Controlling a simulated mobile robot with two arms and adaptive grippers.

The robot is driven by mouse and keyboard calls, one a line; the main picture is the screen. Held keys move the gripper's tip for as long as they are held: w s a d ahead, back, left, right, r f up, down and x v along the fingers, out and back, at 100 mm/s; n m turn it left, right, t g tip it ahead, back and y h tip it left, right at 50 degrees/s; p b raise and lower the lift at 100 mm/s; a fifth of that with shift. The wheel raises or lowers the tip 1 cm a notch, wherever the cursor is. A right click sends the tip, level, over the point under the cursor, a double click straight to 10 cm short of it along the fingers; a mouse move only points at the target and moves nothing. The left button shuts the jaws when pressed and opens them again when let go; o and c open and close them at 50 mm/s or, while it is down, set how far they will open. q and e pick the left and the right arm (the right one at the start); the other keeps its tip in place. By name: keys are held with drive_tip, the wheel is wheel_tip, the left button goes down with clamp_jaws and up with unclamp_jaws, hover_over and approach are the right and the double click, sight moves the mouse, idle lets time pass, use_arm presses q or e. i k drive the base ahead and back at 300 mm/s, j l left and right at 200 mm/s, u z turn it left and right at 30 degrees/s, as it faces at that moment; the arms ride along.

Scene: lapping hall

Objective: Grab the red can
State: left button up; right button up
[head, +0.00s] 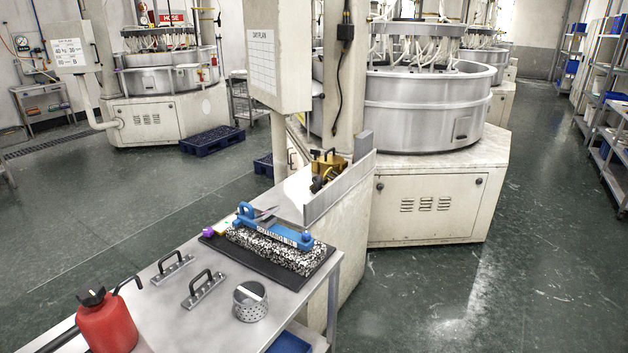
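The red can (106,324) stands upright at the near left end of a grey metal table (205,325). It has a black cap and a thin dark spout that bends up to the right. Its lower part is cut off by the bottom edge of the head view. Neither of my grippers shows in the head view.
On the table are two black-handled metal pieces (203,288), a perforated metal cup (250,302), and a black mat (318,274) with a speckled block and a blue tool (272,229). A lapping machine (425,110) stands behind. The floor at right is clear.

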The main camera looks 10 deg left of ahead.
sight(107, 327)
drive_tip(key=i+u, duration=0.3)
drive_tip(key=k+u, duration=0.15)
drive_tip(key=u, duration=1.45)
drive_tip(key=i+j+z, duration=0.15)
drive_tip(key=j, duration=0.25)
drive_tip(key=j+z, duration=0.15)
drive_tip(key=j, duration=0.3)
